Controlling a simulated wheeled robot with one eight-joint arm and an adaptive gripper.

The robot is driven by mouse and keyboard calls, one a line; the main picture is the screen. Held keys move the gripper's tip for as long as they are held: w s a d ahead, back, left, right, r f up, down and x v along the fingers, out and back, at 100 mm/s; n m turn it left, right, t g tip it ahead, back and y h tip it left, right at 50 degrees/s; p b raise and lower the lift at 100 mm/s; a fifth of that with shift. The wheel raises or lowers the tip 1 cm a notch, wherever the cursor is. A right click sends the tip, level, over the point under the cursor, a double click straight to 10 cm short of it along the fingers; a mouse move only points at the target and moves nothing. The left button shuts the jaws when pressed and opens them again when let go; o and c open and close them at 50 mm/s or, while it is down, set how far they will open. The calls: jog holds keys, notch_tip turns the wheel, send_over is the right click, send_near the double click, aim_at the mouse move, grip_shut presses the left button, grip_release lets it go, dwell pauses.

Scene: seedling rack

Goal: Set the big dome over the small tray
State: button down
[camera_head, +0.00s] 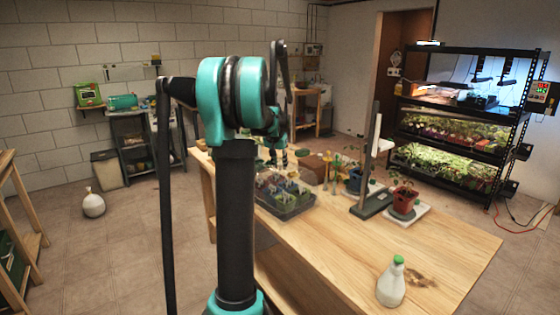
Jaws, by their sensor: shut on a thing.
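A dark tray of seedlings (288,208) stands on the wooden bench near its left edge. A clear, greyish sheen lies over its plants; it looks like a see-through dome, but I cannot tell its outline or whether it touches the tray. My gripper (277,162) is small in view, pointing down behind my arm, just above the tray's far end. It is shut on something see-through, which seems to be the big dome. Its fingertips and grip are too small to make out. I cannot tell the small tray from any other tray here.
Right of the tray stand potted plants, a brown block (312,165), an upright grey stand (370,180) and a red pot (404,201) on a white tile. The front of the wooden bench (340,260) is mostly clear.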

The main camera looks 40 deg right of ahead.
jog(key=shift+f, duration=0.15)
jog(key=c, duration=1.2)
grip_release()
jog(key=v, duration=1.2)
